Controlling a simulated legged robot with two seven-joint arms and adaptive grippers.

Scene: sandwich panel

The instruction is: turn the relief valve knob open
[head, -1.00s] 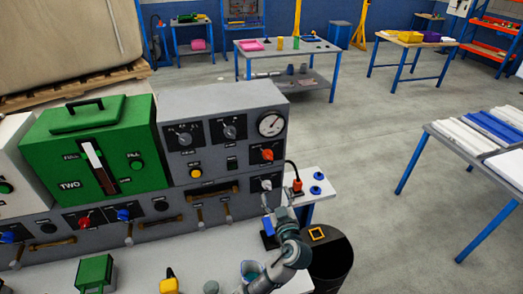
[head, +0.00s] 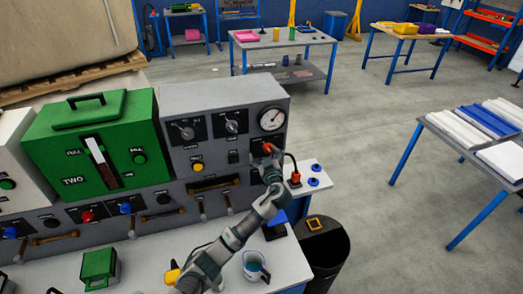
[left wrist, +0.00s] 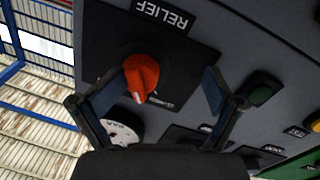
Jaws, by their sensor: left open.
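The relief valve knob (head: 267,148) is orange-red and sits on the grey panel's right side, below the round gauge (head: 271,119). In the left wrist view the knob (left wrist: 141,76) stands on a black plate lettered RELIEF, which appears upside down. My left gripper (head: 271,165) is right at the knob in the head view and partly covers its surroundings. In the left wrist view my left gripper (left wrist: 165,84) is open with the knob between its fingers, closer to the left finger. I cannot tell whether that finger touches it. My right gripper is not in view.
A green box (head: 88,143) fills the panel's left part. A red plug with a black cable (head: 295,178) stands just right of the panel.

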